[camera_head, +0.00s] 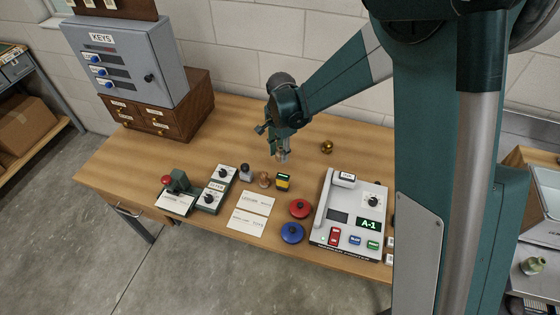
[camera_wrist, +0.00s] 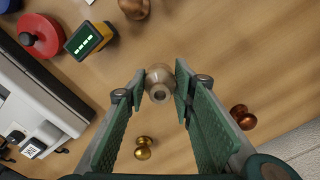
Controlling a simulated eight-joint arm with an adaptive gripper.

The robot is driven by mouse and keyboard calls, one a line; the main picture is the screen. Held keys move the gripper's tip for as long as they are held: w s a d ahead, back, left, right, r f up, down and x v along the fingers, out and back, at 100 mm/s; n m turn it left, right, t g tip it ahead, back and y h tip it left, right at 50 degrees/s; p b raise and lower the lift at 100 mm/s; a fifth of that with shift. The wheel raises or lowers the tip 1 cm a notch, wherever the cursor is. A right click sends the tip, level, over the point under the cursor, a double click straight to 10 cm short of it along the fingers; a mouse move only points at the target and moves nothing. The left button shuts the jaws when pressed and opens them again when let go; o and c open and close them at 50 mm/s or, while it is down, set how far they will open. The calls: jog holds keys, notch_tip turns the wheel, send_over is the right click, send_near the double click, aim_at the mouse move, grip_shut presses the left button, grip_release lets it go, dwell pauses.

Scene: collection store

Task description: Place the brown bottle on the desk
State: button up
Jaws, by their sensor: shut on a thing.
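My gripper (camera_head: 283,157) is shut on a small brownish bottle. The bottle (camera_wrist: 160,83) shows in the wrist view between the green finger pads, with its round mouth facing the camera. In the head view the fingers mostly hide it. My gripper is over the wooden desk (camera_head: 245,125), behind the row of stamps. I cannot tell whether the bottle's base touches the desk top.
A wooden-handled stamp (camera_head: 264,180) and a yellow-black device (camera_head: 283,181) stand just in front. A brass knob-shaped piece (camera_head: 327,147) stands to the right, and a copper-coloured one (camera_wrist: 243,117) shows in the wrist view. A console (camera_head: 350,215) is front right; a key cabinet (camera_head: 125,60) is left.

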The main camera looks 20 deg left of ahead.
aim_at(281, 166)
jog(key=shift+f, duration=0.45)
jog(key=shift+f, duration=0.15)
jog(key=shift+f+b, duration=0.35)
jog(key=shift+f, duration=1.4)
jog(key=shift+f, duration=0.15)
jog(key=o, duration=0.9)
notch_tip(281, 166, up, 12)
jog(key=shift+r+p, duration=0.2)
jog(key=shift+p, duration=0.75)
